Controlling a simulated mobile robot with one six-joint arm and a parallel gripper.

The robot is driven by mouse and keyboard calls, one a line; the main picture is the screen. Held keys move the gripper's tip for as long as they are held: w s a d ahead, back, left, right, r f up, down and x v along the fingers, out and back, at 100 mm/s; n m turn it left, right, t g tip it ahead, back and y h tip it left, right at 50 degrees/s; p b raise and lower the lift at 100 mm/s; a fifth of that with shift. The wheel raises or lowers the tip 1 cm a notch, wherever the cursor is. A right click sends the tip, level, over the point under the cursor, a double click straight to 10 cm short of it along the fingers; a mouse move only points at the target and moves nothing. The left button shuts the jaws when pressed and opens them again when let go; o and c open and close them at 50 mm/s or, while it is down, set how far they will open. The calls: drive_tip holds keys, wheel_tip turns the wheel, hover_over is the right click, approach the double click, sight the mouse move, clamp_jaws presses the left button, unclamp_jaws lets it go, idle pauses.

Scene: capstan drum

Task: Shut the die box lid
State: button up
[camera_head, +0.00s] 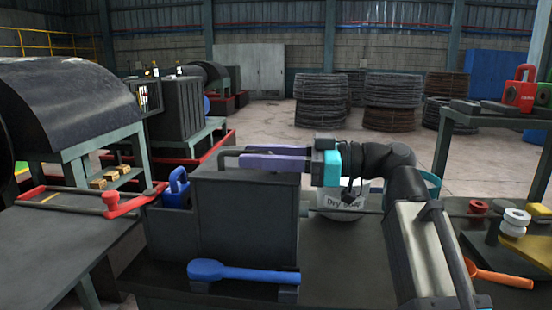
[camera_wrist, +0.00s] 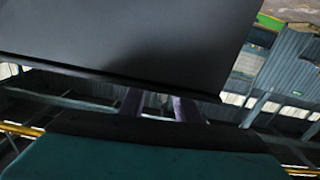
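The die box is probably the dark grey box (camera_head: 245,220) on the bench in the middle of the head view. A thin dark bar (camera_head: 228,154) shows along its top edge; I cannot tell whether it is a handle. My gripper (camera_head: 243,158) reaches left over the box top, its two purple fingers apart with nothing clearly between them. In the wrist view the fingers (camera_wrist: 158,104) show below a large dark panel (camera_wrist: 130,40), which may be the lid or a box wall. The lid's angle and any contact with the fingers cannot be made out.
A white soap bucket (camera_head: 340,204) stands behind my arm. Spools (camera_head: 516,220) and an orange scoop (camera_head: 500,276) are at right. Red-handled bars (camera_head: 112,203) are left.

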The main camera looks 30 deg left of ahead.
drive_tip(key=shift+d+r, duration=0.1)
drive_tip(key=shift+d, duration=0.1)
drive_tip(key=v, duration=1.3)
drive_tip(key=shift+d+p, duration=0.2)
drive_tip(key=shift+p, duration=0.1)
idle(0.4)
